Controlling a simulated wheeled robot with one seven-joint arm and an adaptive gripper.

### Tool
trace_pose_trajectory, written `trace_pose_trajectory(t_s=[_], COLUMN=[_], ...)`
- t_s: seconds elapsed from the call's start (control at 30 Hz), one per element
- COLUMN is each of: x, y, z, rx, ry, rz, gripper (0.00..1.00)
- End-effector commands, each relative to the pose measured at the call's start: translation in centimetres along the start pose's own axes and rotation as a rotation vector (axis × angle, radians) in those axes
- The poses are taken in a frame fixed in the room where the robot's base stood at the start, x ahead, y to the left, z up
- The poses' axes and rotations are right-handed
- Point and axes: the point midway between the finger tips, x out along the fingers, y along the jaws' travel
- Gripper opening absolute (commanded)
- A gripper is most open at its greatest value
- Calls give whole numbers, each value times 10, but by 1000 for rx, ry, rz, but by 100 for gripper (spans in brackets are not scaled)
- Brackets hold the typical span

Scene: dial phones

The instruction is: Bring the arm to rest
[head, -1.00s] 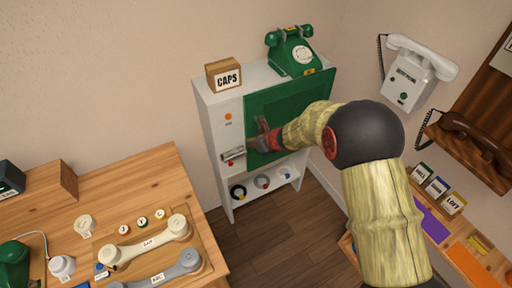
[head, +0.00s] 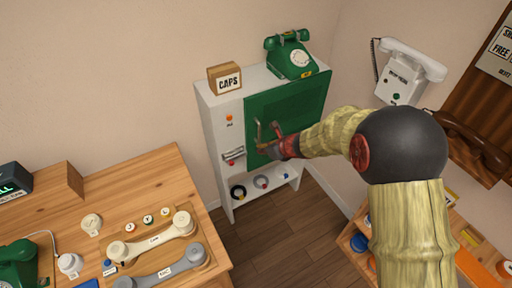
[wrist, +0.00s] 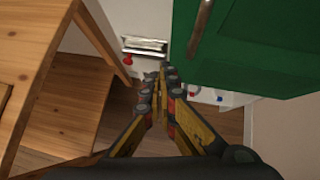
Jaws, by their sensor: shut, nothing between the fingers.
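My gripper (head: 268,149) is in front of the green door (head: 305,100) of the white cabinet (head: 217,125), low by the door's left side. Its fingers are together and empty; they also show in the wrist view (wrist: 164,72). The door's metal handle (head: 257,131) stands close by the fingers in the head view. In the wrist view the handle (wrist: 201,24) is beyond and right of the fingertips, apart from them. My forearm hides the door's lower right part.
A wooden desk (head: 120,185) with handsets stands at the left. A green phone (head: 290,56) and a CAPS box (head: 225,78) top the cabinet. A white wall phone (head: 408,75) and a wooden shelf (head: 350,240) are at the right. Floor (head: 290,235) shows between.

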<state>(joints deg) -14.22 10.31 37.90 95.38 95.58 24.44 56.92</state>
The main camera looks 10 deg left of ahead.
Motion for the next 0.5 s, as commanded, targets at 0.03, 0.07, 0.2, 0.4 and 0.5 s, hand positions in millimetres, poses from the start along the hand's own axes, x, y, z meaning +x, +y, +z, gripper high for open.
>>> trace_pose_trajectory(t_s=[0.03, 0.07, 0.2, 0.4, 0.5], x=[-11, -15, -28, -33, -33], y=[1, 2, 4, 5, 5], z=[2, 1, 0, -1, -1], rx=[0, 1, 1, 2, -2], ry=[-1, 0, 1, 2, 2], rz=[-2, -1, -1, 0, 0], gripper=[0, 0, 0, 0, 0])
